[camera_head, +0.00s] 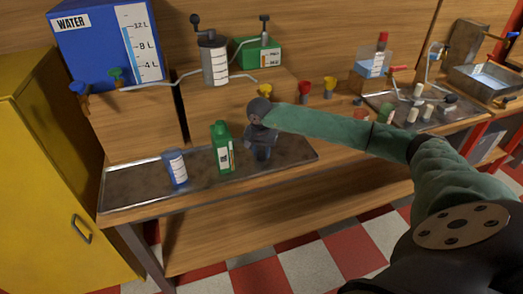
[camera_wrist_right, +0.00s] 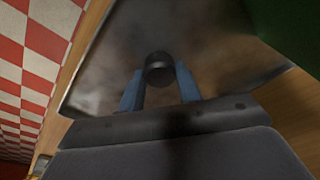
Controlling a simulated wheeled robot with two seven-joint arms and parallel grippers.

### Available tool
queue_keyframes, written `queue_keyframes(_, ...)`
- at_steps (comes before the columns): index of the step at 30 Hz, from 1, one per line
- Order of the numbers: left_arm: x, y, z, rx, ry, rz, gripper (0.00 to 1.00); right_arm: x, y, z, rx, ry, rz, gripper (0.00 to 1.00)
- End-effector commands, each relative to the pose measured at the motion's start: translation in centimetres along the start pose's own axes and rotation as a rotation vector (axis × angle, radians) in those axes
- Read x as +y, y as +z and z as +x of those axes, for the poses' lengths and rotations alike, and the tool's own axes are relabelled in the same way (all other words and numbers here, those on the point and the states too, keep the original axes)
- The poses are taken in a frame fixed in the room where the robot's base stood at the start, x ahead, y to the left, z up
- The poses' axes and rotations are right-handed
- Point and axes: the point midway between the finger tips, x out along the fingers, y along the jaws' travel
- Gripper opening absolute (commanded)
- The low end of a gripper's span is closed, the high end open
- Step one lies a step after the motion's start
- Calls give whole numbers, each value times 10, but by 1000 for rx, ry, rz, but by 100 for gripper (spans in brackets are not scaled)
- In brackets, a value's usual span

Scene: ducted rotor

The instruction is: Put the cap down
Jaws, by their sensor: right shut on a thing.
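The cap (camera_wrist_right: 159,68) is a small dark round piece between the two blue fingers of my right gripper (camera_wrist_right: 160,88) in the right wrist view. The fingers are shut on its sides. In the head view my right gripper (camera_head: 262,153) points down over the right part of the metal tray (camera_head: 135,190). The cap cannot be made out clearly there. Whether it touches the tray is hard to tell. My left gripper is not in view.
A green bottle (camera_head: 222,150) stands on the tray just left of my right gripper. A blue-and-white container (camera_head: 175,168) stands farther left. Bare tray shows around them. A blue water tank (camera_head: 90,45) and a yellow cabinet (camera_head: 50,170) are at the left.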

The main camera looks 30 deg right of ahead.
Motion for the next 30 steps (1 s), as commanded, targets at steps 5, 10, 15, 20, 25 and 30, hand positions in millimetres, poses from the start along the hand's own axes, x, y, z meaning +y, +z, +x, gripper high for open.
queue_keyframes(5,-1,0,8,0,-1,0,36,0,0,4,1,-1,0,13)
queue_keyframes(10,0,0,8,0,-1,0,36,0,0,4,1,0,0,13)
queue_keyframes(15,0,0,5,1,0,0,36,0,0,5,1,0,0,13)
queue_keyframes(20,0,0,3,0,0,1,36,0,0,6,1,0,0,13)
queue_keyframes(25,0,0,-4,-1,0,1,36,0,0,7,1,0,0,13)
queue_keyframes(30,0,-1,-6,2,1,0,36,0,0,7,1,0,0,56)
